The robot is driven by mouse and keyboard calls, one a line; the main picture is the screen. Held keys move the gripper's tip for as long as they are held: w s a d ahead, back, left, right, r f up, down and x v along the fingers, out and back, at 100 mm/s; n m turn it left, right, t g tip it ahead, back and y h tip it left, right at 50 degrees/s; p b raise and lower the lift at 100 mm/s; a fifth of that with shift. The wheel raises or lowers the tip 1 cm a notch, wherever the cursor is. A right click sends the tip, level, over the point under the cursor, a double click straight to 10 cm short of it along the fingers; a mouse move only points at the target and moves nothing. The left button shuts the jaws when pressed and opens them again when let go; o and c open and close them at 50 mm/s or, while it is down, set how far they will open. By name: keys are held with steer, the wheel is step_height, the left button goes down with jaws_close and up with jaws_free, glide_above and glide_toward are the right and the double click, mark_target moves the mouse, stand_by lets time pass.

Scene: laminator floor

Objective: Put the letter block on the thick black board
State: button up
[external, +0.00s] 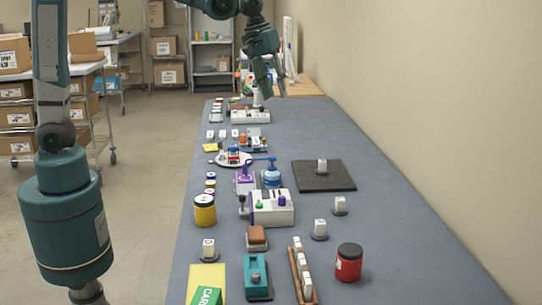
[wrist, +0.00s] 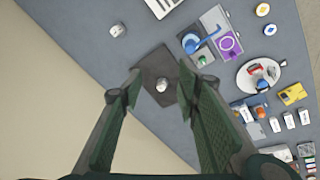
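The thick black board (external: 340,182) lies flat on the right side of the long table. A small white letter block (external: 322,166) stands upright on it, near the middle; its letter is too small to read. In the wrist view the board (wrist: 150,66) and the block (wrist: 162,86) show beyond and between my fingers. My gripper (external: 272,86) is raised above the far part of the table, clear of the board and block. Its fingers (wrist: 158,92) are spread wide, with nothing held.
More white blocks on dark round bases stand nearer the camera (external: 320,228), (external: 340,205), and (external: 208,248). A red jar (external: 349,262), a block rack (external: 302,272) and a grey switch box (external: 272,208) crowd the table. The wall (external: 430,110) borders its right side.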

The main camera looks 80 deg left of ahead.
steer(key=s+d+r+m+t, duration=0.1)
steer(key=s+d+m, duration=0.25)
steer(key=s, duration=0.55)
steer(key=s+d+r+m+t, duration=0.15)
steer(key=s+d, duration=0.25)
steer(key=s, duration=0.5)
steer(key=s+d+f+m+t, duration=0.1)
steer(key=s+f+m, duration=0.1)
steer(key=s, duration=0.5)
steer(key=s+d+f+m, duration=0.2)
steer(key=s+f+m, duration=0.1)
steer(key=s, duration=0.4)
steer(key=shift+s+d+f+t, duration=0.25)
steer(key=shift+s+f+t, duration=0.15)
steer(key=shift+f, duration=0.35)
